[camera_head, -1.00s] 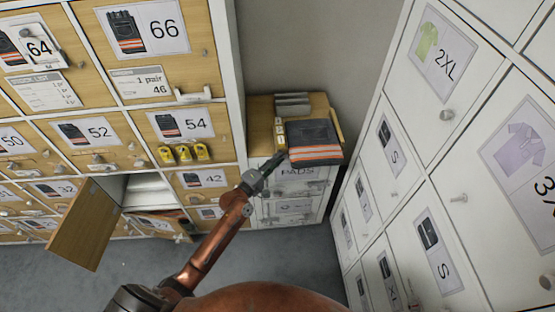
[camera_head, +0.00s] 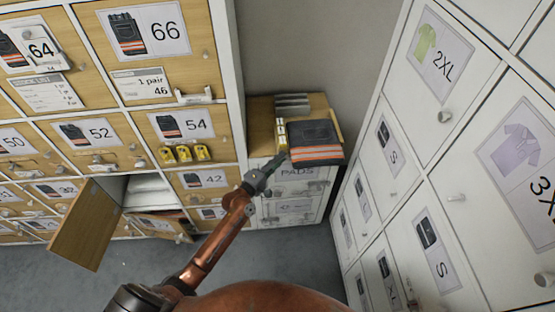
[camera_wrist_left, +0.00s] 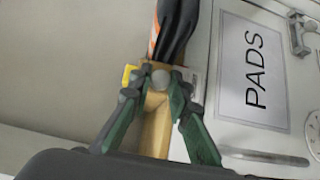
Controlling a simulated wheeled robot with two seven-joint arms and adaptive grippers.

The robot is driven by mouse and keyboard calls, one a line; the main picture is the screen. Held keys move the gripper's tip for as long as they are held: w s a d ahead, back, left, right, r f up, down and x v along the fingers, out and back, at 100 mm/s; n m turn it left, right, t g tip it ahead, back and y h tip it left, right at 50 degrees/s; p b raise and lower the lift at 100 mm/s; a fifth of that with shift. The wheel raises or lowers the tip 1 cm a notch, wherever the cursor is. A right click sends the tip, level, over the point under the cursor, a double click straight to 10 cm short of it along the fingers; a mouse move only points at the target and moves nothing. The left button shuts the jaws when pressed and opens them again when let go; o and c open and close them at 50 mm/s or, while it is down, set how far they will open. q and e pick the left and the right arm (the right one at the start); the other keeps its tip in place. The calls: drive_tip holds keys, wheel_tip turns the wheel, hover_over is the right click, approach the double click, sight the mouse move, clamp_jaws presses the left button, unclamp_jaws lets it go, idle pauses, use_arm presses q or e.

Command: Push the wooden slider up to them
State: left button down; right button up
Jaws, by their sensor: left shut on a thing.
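Dark folded trousers with orange stripes (camera_head: 316,142) lie on top of the white pads cabinet (camera_head: 300,188), near its front right edge; they also show at the top of the left wrist view (camera_wrist_left: 177,30). Small yellow-and-white boxes (camera_head: 281,134) stand in a row just left of them. My left gripper (camera_head: 280,160) is at the cabinet's front top edge. In the left wrist view its fingers (camera_wrist_left: 158,92) are shut around a round grey knob (camera_wrist_left: 160,79) at the wooden slider (camera_wrist_left: 155,130). The fingers hide much of the slider in the head view. My right gripper is out of view.
Wooden lockers (camera_head: 185,125) rise on the left, with an open door (camera_head: 87,225) low down. White lockers (camera_head: 440,160) with knobs stand on the right. Grey packs (camera_head: 292,105) lie at the cabinet top's back. Grey floor is clear in front.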

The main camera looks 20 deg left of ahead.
use_arm(q)
drive_tip(key=c, duration=1.8)
unclamp_jaws()
drive_tip(key=shift+d, duration=0.15)
drive_tip(key=v, duration=1.2)
drive_tip(key=shift+w+f, duration=0.1)
